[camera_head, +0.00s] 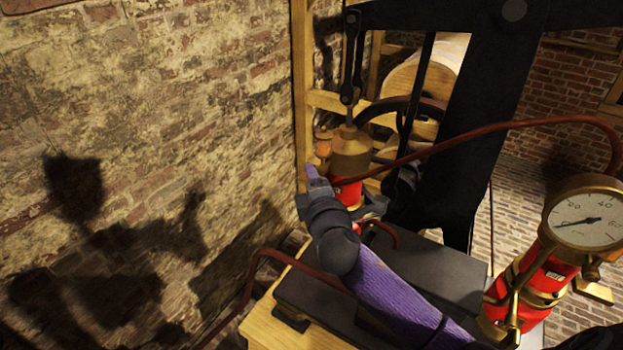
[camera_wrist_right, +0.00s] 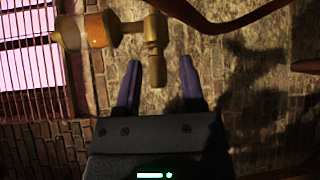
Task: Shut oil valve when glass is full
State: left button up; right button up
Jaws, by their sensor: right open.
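The oil glass looks to be the small amber drum (camera_wrist_right: 97,31) between brass ends at the top left of the right wrist view; how full it is cannot be told. A brass stem with an upright brass piece (camera_wrist_right: 155,40), which may be the valve, joins it on the right. My right gripper (camera_wrist_right: 160,63) is open and empty, its two purple fingers just below that brass piece. In the head view my right gripper (camera_head: 312,174) is beside the red cylinder with a brass top (camera_head: 350,150). A small orange-brown fitting (camera_head: 323,140) shows left of it. My left gripper is out of view.
A dark red pipe (camera_head: 470,133) arches over to the right. A brass-rimmed gauge (camera_head: 587,220) on a red cylinder stands at the right. A black beam and post (camera_head: 480,110) rise behind my arm. A brick wall (camera_head: 150,120) fills the left.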

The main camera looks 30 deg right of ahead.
jog(key=shift+w+d+f, duration=0.1)
jog(key=shift+w, duration=0.4)
grip_shut()
jog(key=m+b, duration=0.1)
jog(key=b, duration=0.2)
jog(key=shift+f+t, duration=0.3)
jog(key=shift+t, duration=0.1)
jog(key=shift+r, duration=0.35)
grip_release()
